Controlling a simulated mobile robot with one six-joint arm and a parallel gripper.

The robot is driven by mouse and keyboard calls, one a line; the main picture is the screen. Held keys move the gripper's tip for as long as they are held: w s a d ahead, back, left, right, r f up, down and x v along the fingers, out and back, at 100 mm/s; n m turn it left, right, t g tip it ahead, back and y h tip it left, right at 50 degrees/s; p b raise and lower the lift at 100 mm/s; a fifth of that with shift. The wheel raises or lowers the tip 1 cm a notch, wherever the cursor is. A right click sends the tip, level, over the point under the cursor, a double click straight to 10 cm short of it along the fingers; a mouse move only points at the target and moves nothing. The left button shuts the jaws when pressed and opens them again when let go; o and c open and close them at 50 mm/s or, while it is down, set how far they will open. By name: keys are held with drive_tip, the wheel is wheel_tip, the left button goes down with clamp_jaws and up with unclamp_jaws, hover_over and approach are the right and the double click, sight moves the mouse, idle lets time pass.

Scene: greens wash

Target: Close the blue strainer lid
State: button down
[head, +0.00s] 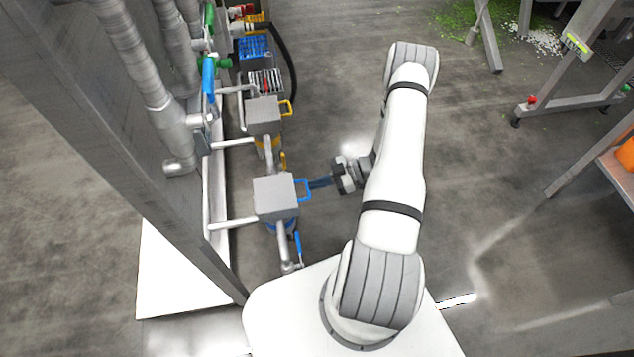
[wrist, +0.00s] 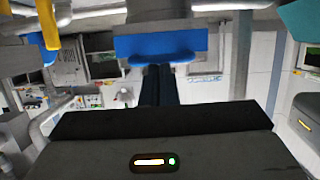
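The blue strainer (head: 282,226) stands at the left of my arm, on the pipework. Its grey box-shaped lid (head: 275,192) appears level on top from above; I cannot tell whether it is fully seated. The blue handle (head: 304,189) sticks out from the lid's right side. My gripper (head: 312,184) points left with its fingertips at the handle. In the wrist view the two dark fingers (wrist: 160,68) lie close together, with their tips at the blue handle (wrist: 125,58). They look shut, with nothing visible between them; contact with the handle is unclear.
A similar strainer with a grey lid (head: 263,114) and yellow handle (head: 287,107) stands just behind. Pipes and a tall grey post (head: 130,150) line the left side. A metal table frame (head: 560,104) stands at the far right. Open floor (head: 490,190) lies right of my arm.

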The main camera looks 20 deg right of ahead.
drive_tip(key=shift+s+a+f, duration=0.1)
drive_tip(key=shift+a+f, duration=0.05)
wheel_tip(320, 180, up, 5)
drive_tip(key=p, duration=0.4)
drive_tip(key=s+d+p, duration=0.1)
drive_tip(key=d, duration=0.9)
drive_tip(key=shift+s+d, duration=0.4)
